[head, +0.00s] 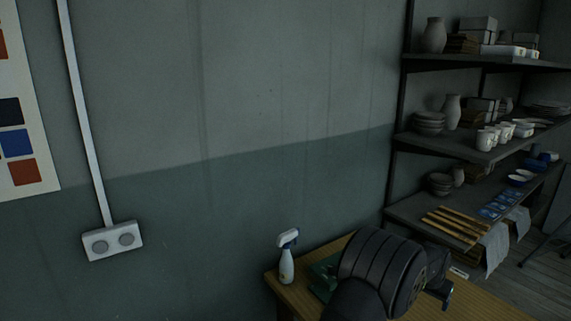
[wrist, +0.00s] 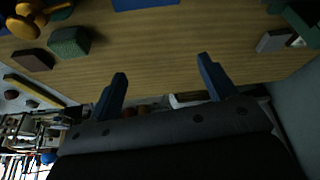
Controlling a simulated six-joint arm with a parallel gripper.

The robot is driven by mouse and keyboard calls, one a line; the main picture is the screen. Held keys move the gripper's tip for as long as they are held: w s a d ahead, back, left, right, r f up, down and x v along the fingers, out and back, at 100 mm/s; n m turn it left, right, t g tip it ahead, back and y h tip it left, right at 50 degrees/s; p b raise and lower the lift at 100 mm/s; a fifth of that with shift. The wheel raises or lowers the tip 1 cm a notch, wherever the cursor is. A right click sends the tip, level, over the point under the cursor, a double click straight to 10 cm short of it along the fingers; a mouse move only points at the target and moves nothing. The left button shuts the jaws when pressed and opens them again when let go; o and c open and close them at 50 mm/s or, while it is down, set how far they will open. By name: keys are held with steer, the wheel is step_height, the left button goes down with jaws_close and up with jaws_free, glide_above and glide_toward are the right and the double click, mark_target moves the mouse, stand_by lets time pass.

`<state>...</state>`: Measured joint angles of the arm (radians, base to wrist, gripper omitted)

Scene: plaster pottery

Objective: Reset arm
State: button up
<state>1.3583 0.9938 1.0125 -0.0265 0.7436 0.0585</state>
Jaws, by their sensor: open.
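My gripper (wrist: 164,75) shows in the wrist view with its two blue-grey fingers spread apart and nothing between them. Beyond the fingers lies a wooden table top (wrist: 150,55), bare in the middle. In the head view my dark arm is folded over the wooden table (head: 492,306) at the bottom, and it hides much of the table top. The gripper's fingertips cannot be made out clearly there.
A white spray bottle (head: 287,262) stands at the table's left corner, close to my arm. In the wrist view a green block (wrist: 69,42), a brown block (wrist: 33,60) and a yellow object (wrist: 24,22) lie at upper left. Shelves (head: 470,64) with pottery stand at right.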

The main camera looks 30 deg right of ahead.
steer(key=w+a+r+n, duration=0.1)
steer(key=w+a, duration=0.4)
steer(key=w, duration=0.3)
steer(key=w+a+r+n, duration=0.1)
steer(key=w+a, duration=0.5)
steer(key=w, duration=0.3)
steer(key=w+a+r+n+t, duration=0.1)
steer(key=w+a, duration=0.4)
steer(key=w, duration=0.3)
steer(key=shift+w+a+n+y, duration=0.15)
steer(key=shift+a+n+y, duration=0.1)
steer(key=shift+n+y, duration=0.05)
steer(key=w+a+r+n, duration=0.1)
steer(key=w+a, duration=0.3)
steer(key=a, duration=0.4)
steer(key=w+a+n+t, duration=0.1)
steer(key=w+a, duration=0.4)
steer(key=a, duration=0.3)
steer(key=w+a+r+n, duration=0.1)
steer(key=w+a, duration=0.4)
steer(key=a, duration=0.2)
steer(key=shift+w+a+r+n+y, duration=0.25)
steer(key=shift+a+r+n+y, duration=0.05)
steer(key=shift+a+n+y, duration=0.1)
steer(key=shift+o, duration=0.4)
